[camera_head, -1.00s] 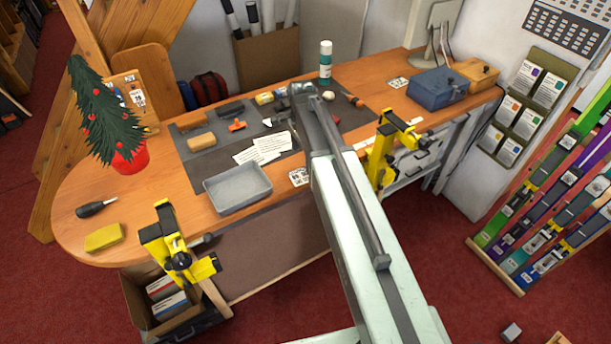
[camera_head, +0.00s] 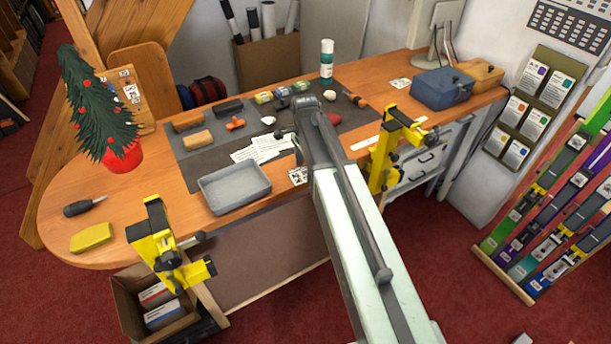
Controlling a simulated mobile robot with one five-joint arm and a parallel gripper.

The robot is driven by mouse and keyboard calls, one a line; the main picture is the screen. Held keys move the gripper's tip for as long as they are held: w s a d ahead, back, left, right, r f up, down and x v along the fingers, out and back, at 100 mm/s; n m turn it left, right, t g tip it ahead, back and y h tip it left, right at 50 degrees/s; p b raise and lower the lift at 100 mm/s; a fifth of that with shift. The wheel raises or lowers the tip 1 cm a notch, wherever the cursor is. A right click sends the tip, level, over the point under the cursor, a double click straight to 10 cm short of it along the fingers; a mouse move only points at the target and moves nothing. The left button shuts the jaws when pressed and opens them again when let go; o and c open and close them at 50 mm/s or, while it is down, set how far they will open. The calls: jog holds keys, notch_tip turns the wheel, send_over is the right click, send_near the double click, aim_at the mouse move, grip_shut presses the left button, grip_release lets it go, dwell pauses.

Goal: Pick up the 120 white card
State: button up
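Several white cards (camera_head: 262,149) with printed lines lie overlapping on the dark grey mat, left of my arm's end. The print is too small to tell which card bears 120. My gripper (camera_head: 297,148) is at the arm's far end, pointing down over the mat just right of the cards.
A grey tray (camera_head: 234,188) sits in front of the cards. Yellow clamps (camera_head: 165,245) (camera_head: 388,150) stand at the bench's front edge. Small bottles (camera_head: 282,92), a red-orange tool (camera_head: 235,124) and brown blocks (camera_head: 197,140) lie behind. A teal-white bottle (camera_head: 327,62) stands at the back.

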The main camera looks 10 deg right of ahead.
jog(key=c, duration=0.8)
jog(key=shift+r, duration=0.15)
